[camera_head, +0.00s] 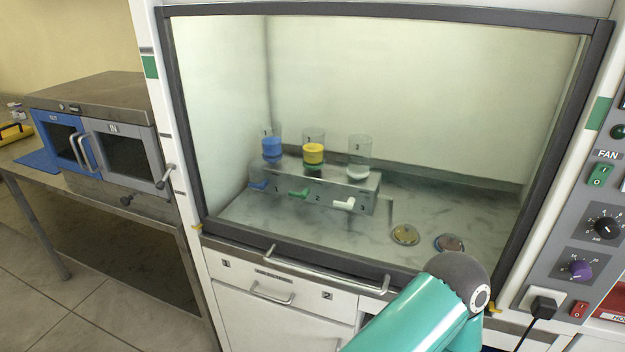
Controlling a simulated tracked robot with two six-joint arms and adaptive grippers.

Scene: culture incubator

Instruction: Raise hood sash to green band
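The hood sash is a large glass pane in a dark frame (176,110). Its lower rail is down at the bottom of the opening, level with small yellow marks on the left post (197,228) and right post (493,309). A silver bar handle (325,274) runs along the lower rail; its right end is close to my teal arm in the picture. A green band (150,67) is high on the left post, and another green band (599,112) is on the right post. Neither of my grippers shows; only a teal arm link with a dark joint is seen at bottom right.
Behind the glass are a rack (330,186) with numbered cups and coloured taps, and two round dishes (405,234). A control panel (590,220) with knobs and switches is at right. A black plug and cord (541,305) hang there. An incubator (95,110) stands on the left bench.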

